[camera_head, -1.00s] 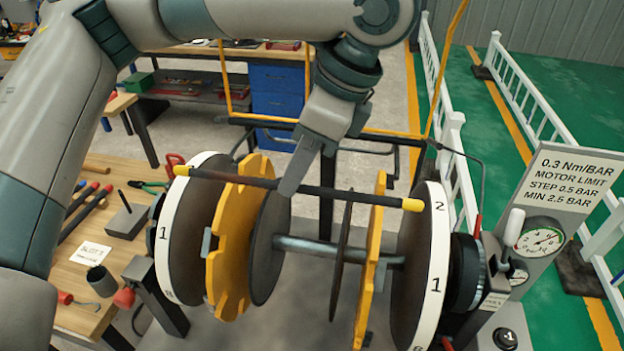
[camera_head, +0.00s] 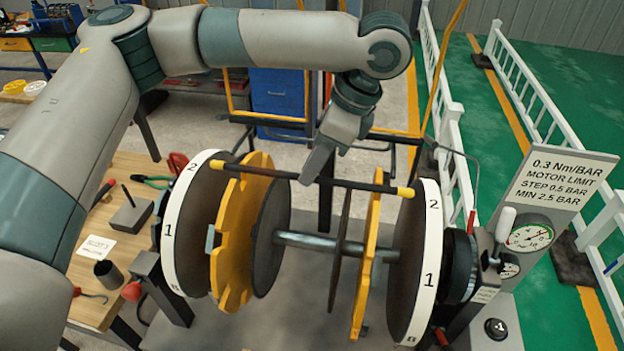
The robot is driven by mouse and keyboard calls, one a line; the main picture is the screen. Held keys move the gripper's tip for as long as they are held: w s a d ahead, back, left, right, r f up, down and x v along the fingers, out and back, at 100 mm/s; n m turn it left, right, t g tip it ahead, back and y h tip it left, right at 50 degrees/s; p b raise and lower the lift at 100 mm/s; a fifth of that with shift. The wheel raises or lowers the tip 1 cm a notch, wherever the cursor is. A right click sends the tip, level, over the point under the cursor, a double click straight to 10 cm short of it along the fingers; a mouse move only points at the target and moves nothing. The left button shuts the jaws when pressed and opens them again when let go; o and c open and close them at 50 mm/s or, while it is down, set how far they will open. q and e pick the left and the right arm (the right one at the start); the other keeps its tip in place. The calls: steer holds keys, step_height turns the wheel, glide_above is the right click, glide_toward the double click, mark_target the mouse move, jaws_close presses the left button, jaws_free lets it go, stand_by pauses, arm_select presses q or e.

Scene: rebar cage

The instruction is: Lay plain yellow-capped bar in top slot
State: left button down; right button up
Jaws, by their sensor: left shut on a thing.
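The dark bar with yellow end caps (camera_head: 345,183) lies crosswise at the top of the cage rig. My left gripper (camera_head: 315,172) points down from the back and is shut on the bar near its middle. The bar's left part passes over the top of the notched yellow plate (camera_head: 232,245). Its right part passes at the top of the right yellow plate (camera_head: 366,260). I cannot tell whether the bar is seated in the slots or just above them. My right gripper is not in view.
White-rimmed numbered discs stand at the left (camera_head: 172,245) and right (camera_head: 430,260) of the rig, joined by a steel shaft (camera_head: 315,241). A gauge post (camera_head: 527,238) and sign (camera_head: 563,180) stand at the right. A wooden table (camera_head: 130,243) with tools is at the left.

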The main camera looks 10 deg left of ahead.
arm_select(q)
step_height(320, 180, down, 2)
steer(key=shift+f+p, duration=0.25)
steer(key=shift+p, duration=0.55)
steer(key=shift+f, duration=0.55)
steer(key=c, duration=1.8)
jaws_free()
steer(key=shift+f, duration=0.15)
steer(key=shift+o, duration=0.2)
